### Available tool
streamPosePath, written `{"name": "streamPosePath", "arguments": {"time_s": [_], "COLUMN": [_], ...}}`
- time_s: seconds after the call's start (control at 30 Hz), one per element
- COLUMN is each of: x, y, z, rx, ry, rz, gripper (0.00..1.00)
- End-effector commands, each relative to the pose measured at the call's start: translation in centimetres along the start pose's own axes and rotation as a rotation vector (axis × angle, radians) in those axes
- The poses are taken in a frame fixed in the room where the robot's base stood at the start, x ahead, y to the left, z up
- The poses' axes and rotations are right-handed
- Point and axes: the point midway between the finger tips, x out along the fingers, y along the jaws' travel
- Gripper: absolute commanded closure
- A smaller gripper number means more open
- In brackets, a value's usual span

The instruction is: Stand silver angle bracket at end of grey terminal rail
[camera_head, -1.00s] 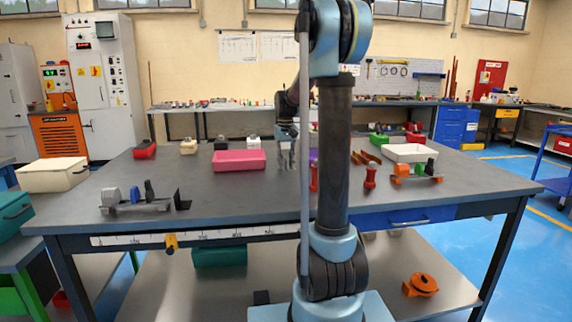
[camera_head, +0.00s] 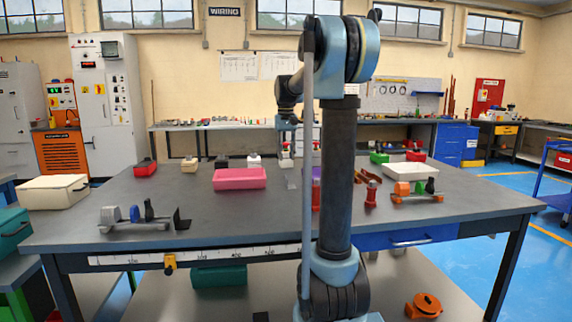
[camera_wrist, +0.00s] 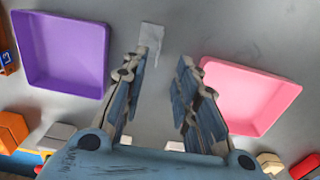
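A small flat silver piece, seemingly the angle bracket (camera_wrist: 152,38), lies on the grey table just beyond my fingertips in the wrist view. It also shows as a pale patch (camera_head: 292,179) right of the pink tray in the head view; its shape is unclear. My gripper (camera_wrist: 166,58) is open and empty, its fingers apart above the table, the left fingertip closest to the silver piece. The grey terminal rail (camera_head: 135,226) lies at the table's front left, carrying grey, blue and black blocks, with a black upright piece at its right end.
A pink tray (camera_head: 239,179) and a purple tray (camera_wrist: 60,50) flank my gripper. A second rail (camera_head: 416,199) with orange, green and black blocks, a white tray (camera_head: 404,169) and red pieces (camera_head: 371,194) stand at right. The table's front middle is clear.

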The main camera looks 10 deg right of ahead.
Motion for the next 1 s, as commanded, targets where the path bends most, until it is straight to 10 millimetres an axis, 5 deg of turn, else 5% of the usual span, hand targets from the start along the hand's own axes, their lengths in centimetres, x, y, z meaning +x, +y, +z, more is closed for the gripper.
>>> {"name": "streamPosePath", "arguments": {"time_s": [0.03,0.17,0.7,1.0], "x": [-0.2,-0.6,-3.7,-4.7], "y": [0.1,0.6,5.6,6.8], "z": [0.0,0.0,-0.4,-0.5], "rx": [0.009,0.113,1.246,1.539], "ry": [-0.001,-0.009,-0.217,-0.314], "rz": [-0.002,-0.027,-0.269,-0.316], "gripper": [0.55,0.27,0.27,0.27]}}
